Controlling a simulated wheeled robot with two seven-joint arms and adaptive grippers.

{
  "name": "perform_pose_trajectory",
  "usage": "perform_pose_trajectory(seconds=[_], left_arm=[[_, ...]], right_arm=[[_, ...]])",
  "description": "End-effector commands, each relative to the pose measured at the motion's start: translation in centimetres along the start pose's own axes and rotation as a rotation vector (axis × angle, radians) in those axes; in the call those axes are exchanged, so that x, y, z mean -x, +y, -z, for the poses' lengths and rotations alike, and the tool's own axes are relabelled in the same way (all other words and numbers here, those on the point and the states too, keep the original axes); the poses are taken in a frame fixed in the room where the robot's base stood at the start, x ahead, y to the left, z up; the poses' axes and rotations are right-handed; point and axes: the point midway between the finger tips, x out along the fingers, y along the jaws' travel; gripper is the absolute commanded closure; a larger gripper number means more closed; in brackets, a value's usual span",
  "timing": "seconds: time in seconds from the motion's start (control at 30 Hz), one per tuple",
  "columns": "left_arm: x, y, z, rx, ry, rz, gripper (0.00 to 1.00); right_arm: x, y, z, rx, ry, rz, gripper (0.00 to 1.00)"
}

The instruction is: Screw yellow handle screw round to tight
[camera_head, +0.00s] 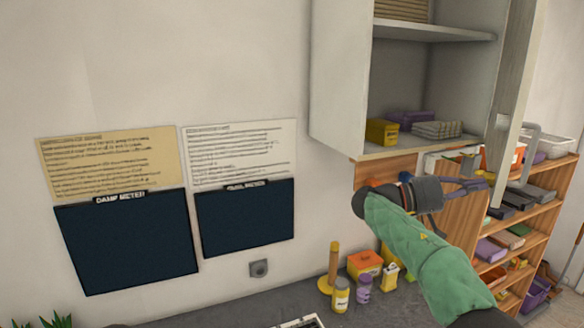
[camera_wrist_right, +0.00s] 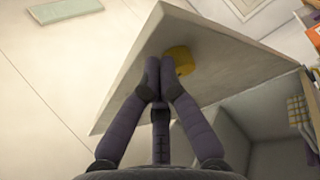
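The yellow handle screw (camera_wrist_right: 184,60) shows in the right wrist view as a short, round yellow piece against a pale panel (camera_wrist_right: 240,75). My right gripper (camera_wrist_right: 157,65) is at it, with its dark fingers brought together. The fingertips cover the left part of the screw; whether they grip it or only lie against it cannot be told. In the head view my right gripper (camera_head: 482,183) reaches right, below the wall cabinet and near the foot of its open door (camera_head: 514,90). My left gripper is out of view.
The open wall cabinet (camera_head: 340,75) hangs above my right arm. A wooden shelf unit (camera_head: 525,245) with many items stands at the right. Bottles and small boxes, including an orange box (camera_head: 364,262), stand on the grey counter (camera_head: 270,308) below.

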Motion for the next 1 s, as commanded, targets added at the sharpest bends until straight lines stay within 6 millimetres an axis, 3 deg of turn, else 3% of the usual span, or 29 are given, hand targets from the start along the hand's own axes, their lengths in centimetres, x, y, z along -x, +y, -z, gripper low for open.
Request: perform_pose_trajectory(seconds=[1.0], left_arm=[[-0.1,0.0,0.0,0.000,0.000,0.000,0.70]], right_arm=[[-0.1,-1.2,0.1,0.002,0.001,0.001,1.00]])
